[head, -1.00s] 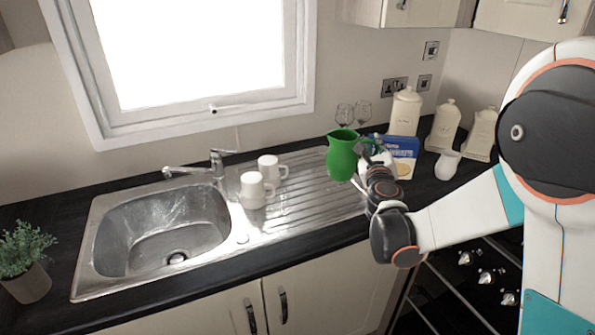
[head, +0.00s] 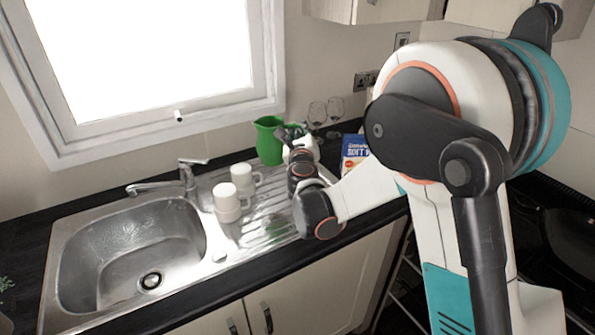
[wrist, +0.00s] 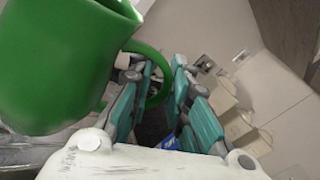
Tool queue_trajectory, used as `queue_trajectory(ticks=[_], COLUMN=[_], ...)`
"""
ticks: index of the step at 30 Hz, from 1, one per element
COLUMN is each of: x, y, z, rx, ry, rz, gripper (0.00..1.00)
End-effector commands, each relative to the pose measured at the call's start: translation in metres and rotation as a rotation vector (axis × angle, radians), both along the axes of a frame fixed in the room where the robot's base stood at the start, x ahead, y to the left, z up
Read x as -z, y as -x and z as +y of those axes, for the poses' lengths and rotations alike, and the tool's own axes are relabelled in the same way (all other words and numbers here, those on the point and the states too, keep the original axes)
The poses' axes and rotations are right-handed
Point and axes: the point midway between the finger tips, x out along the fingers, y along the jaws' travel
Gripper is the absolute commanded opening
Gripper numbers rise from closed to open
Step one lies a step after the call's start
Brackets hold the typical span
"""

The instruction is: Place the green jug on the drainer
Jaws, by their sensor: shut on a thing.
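The green jug (head: 268,142) is upright near the back of the ribbed metal drainer (head: 272,205) in the head view. I cannot tell whether its base touches the drainer. My gripper (head: 287,137) is to the right of the jug, on its handle side, and partly hidden by my own wrist. In the wrist view, the jug body (wrist: 60,65) fills the left side. Its handle loops between the teal finger pads of my gripper (wrist: 160,105), which is shut on it.
Two white mugs, one nearer (head: 228,203) and one farther (head: 242,178), stand on the drainer's left part beside the sink (head: 130,250). Two wine glasses (head: 325,112) and a blue box (head: 354,150) are to the right. The tap (head: 188,172) rises behind the sink.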

Motion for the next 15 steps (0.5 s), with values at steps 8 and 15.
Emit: queue_trajectory(ticks=[8, 15], x=[0.062, 0.078], y=[0.000, 0.000], z=[0.000, 0.000], rx=[0.000, 0.000], ry=[0.000, 0.000], rz=[0.000, 0.000], gripper=[0.00, 0.00])
